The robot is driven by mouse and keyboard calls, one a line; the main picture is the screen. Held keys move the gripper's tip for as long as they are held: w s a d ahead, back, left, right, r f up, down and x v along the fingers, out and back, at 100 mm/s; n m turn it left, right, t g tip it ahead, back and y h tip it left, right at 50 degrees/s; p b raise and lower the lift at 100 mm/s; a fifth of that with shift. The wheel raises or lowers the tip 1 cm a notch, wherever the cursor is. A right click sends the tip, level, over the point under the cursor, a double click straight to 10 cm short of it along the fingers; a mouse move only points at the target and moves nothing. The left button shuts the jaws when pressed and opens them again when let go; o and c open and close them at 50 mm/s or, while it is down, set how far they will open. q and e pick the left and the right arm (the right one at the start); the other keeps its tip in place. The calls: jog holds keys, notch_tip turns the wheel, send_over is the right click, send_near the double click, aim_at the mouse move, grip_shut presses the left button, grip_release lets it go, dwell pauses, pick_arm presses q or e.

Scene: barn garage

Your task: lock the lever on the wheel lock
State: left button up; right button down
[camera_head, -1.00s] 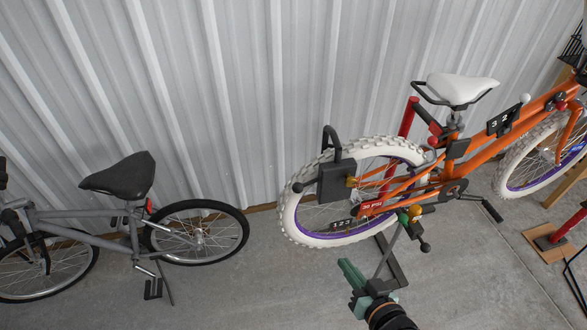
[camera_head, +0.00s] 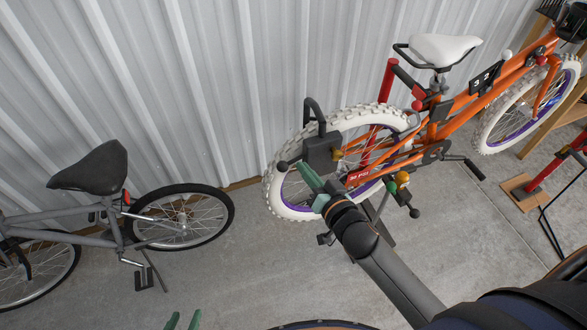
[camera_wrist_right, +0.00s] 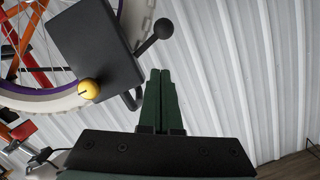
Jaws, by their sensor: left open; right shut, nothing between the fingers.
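The wheel lock (camera_head: 322,152) is a dark box with a black shackle on the rear wheel of the orange bike. Its lever, with a black ball knob (camera_head: 284,166), sticks out on the left side of the box. In the right wrist view the box (camera_wrist_right: 95,45), the knob (camera_wrist_right: 163,28) and a yellow knob (camera_wrist_right: 88,89) show. My right gripper (camera_head: 304,169) is shut and empty, close beside the lock below the lever; I cannot tell whether it touches. Its closed green fingertips show in the wrist view (camera_wrist_right: 160,73). My left gripper (camera_head: 184,318) is open and empty at the bottom edge.
The orange bike's white-tyred rear wheel (camera_head: 275,200) stands close to the corrugated wall (camera_head: 230,80). A black-tyred grey bike (camera_head: 185,217) stands at the left. A red stand (camera_head: 545,175) is at the right. Concrete floor (camera_head: 235,275) is clear between the bikes.

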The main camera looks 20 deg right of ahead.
aim_at(287, 167)
jog(key=w+a+f, duration=0.2)
jog(key=w+f, duration=0.1)
jog(key=shift+w+f+b, duration=0.1)
jog(key=shift+w+b, duration=0.05)
jog(key=shift+b, duration=0.25)
jog(key=shift+w+f+n+b, duration=0.1)
jog(key=shift+f+n+b, duration=0.25)
jog(key=shift+f, duration=0.15)
jog(key=shift+f+n+h, duration=0.1)
jog(key=shift+n+h, duration=0.2)
jog(key=shift+n, duration=0.05)
jog(key=shift+a+f, duration=0.1)
